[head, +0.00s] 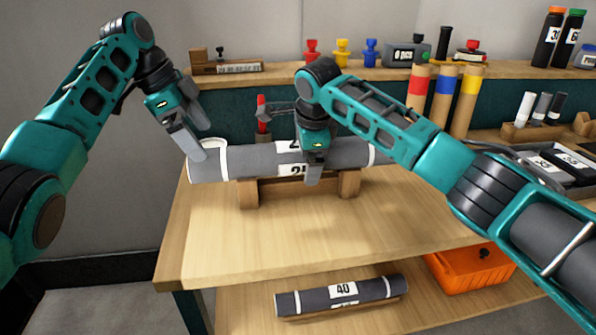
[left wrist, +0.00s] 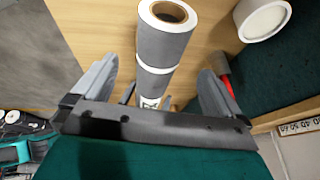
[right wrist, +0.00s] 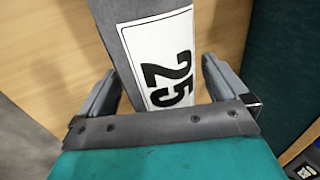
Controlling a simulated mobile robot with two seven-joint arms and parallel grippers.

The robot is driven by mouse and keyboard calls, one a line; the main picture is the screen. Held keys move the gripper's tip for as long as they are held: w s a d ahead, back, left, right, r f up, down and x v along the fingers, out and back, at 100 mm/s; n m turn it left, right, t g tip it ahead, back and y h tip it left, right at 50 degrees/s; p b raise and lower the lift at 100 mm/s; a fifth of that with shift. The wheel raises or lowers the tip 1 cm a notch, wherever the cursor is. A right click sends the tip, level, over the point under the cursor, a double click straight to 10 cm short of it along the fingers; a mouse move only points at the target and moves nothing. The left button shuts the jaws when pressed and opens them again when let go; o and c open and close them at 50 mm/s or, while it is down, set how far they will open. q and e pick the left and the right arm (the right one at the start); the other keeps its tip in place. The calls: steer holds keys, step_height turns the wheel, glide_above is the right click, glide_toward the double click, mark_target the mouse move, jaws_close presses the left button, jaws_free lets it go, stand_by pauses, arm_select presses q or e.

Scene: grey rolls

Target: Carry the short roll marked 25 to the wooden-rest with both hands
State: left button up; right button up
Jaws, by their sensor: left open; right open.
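The grey roll marked 25 (head: 255,161) lies across the wooden-rest (head: 248,194) on the table, with a white band near its end and a white label at its middle. My right gripper (head: 313,168) is open at the label, one finger in front of the roll. In the right wrist view the label (right wrist: 162,60) runs between the open fingers. My left gripper (head: 199,140) is open above and behind the roll's left end, apart from it. In the left wrist view the roll's hollow end (left wrist: 165,38) shows ahead of the open fingers. The right arm hides part of the roll.
A white round object (head: 212,146) stands behind the roll's left end. A roll marked 40 (head: 342,293) lies on the lower shelf near an orange box (head: 470,270). Capped tubes (head: 440,105) and a tray (head: 565,165) are at the right. The table front is clear.

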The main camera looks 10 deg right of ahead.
arm_select(q)
steer(key=v, duration=0.3)
steer(key=shift+r, duration=0.1)
arm_select(e)
steer(key=shift+s+r, duration=0.1)
steer(key=shift+r, duration=0.15)
steer(key=v, duration=1.1)
steer(key=shift+r, duration=0.25)
arm_select(q)
steer(key=shift+r, duration=0.1)
arm_select(e)
steer(key=shift+r, duration=0.1)
